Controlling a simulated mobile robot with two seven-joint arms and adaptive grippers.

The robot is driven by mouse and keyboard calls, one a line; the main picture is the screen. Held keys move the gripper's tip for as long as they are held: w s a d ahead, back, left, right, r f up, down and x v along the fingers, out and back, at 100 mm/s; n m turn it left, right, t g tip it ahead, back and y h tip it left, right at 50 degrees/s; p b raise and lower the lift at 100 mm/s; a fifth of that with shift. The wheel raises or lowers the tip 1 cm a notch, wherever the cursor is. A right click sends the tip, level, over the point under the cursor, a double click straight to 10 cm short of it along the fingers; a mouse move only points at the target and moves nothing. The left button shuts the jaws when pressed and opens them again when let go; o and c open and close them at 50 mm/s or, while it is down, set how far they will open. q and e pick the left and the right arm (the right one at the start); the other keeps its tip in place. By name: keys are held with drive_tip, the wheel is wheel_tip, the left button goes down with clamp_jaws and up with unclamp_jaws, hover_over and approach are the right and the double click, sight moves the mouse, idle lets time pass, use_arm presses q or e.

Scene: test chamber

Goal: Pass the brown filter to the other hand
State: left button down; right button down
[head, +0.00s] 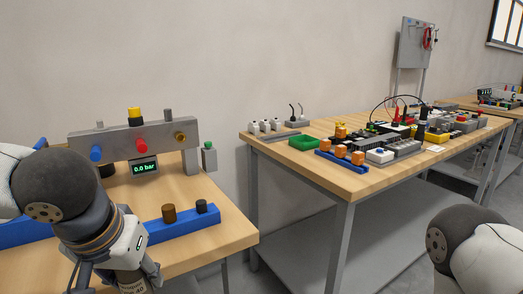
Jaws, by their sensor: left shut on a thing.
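A short brown cylinder, which looks like the brown filter (168,213), stands upright on the blue rack (184,228) on the left bench. My left gripper (132,281) points down at the bottom edge, in front of the rack and apart from this cylinder. Its fingers are cut off by the frame. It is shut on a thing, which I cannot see. My right gripper is out of view; only a part of my right arm shows at the lower right.
A black cylinder (201,206) stands on the rack beside the brown one. Behind is a grey manifold (118,143) with coloured fittings and a display (145,168) reading 0.0 bar. A second bench (270,152) with a green tray (304,142) and devices stands right, across a gap.

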use_arm(q)
drive_tip(key=f, duration=0.1)
drive_tip(key=s+d+f, duration=0.1)
drive_tip(key=f, duration=0.2)
drive_tip(key=shift+s+d+f, duration=0.1)
drive_tip(key=shift+s+d, duration=0.05)
drive_tip(key=shift+d, duration=0.05)
